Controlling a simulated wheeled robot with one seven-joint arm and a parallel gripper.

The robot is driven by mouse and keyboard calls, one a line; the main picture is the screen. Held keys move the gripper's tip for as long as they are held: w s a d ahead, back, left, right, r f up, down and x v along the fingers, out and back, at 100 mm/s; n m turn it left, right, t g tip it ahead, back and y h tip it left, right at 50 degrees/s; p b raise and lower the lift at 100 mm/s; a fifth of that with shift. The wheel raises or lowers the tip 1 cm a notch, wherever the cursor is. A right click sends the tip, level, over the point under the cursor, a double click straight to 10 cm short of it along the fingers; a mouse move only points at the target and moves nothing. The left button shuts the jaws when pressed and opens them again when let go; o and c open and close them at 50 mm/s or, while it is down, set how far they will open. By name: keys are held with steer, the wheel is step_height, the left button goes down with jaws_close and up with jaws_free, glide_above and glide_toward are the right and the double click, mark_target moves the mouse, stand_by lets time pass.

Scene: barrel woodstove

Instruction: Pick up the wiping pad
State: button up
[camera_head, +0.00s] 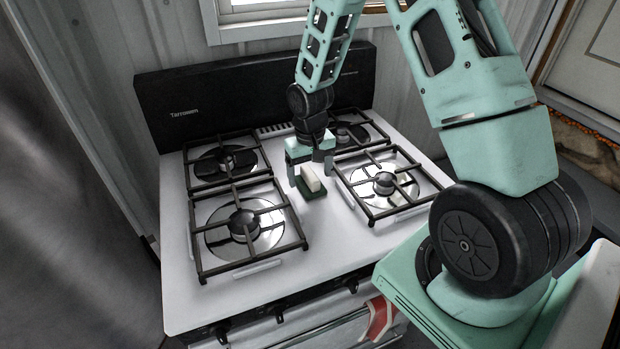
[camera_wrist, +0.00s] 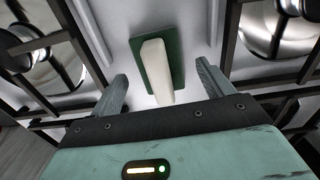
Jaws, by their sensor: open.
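The wiping pad (camera_head: 312,191) has a green base and a raised off-white handle. It lies on the white stovetop between the left and right burner grates. In the wrist view the pad (camera_wrist: 175,52) sits beyond and between my fingers, its handle running roughly lengthwise between them. My gripper (camera_head: 310,180) points down over the pad, with one finger on each side of it. In the wrist view my gripper (camera_wrist: 163,88) is open, with a gap between each finger and the handle. Nothing is held.
Black burner grates flank the pad closely: the front left grate (camera_head: 247,268) and the front right grate (camera_head: 418,206). The black back panel (camera_head: 230,100) rises behind. A red cloth (camera_head: 379,318) hangs at the oven front. Bare stovetop shows in front of the pad.

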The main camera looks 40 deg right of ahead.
mark_target(310, 173)
steer(key=shift+f, duration=0.8)
steer(key=c, duration=1.1)
step_height(310, 173, up, 10)
steer(key=shift+r+b, duration=0.1)
steer(key=shift+b, duration=0.75)
